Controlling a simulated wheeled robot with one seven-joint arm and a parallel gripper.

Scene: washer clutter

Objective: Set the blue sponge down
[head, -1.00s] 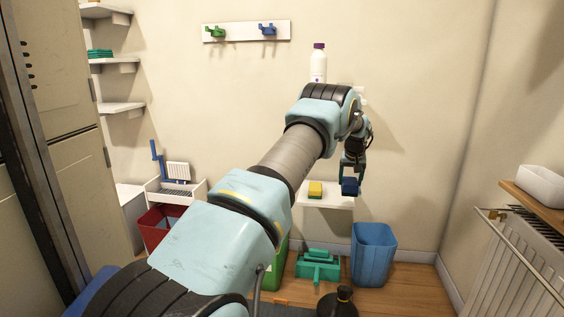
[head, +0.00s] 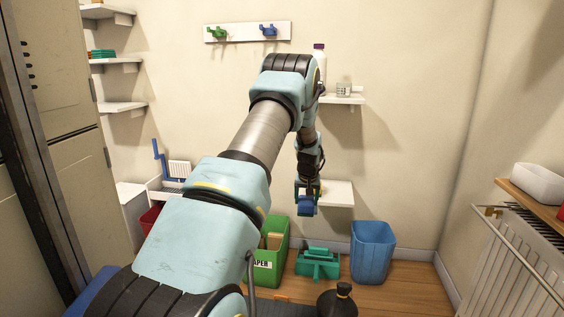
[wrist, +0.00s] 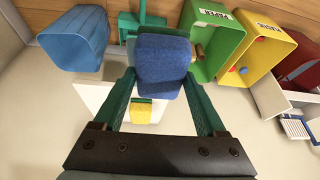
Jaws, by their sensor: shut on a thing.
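The blue sponge (head: 306,207) is held in my gripper (head: 306,193), in the air near the low white shelf (head: 340,196) in the head view. In the wrist view the blue sponge (wrist: 163,66) sits between the green fingers of my gripper (wrist: 160,82), which are shut on it. Beneath in that view are the white shelf (wrist: 97,100) and a yellow sponge (wrist: 142,110) with a green layer lying on it. My gripper and arm hide much of the shelf's left side in the head view.
An upper shelf (head: 350,100) holds a white bottle and a glass jar (head: 343,90). The wrist view also shows a yellow bin (wrist: 262,50).

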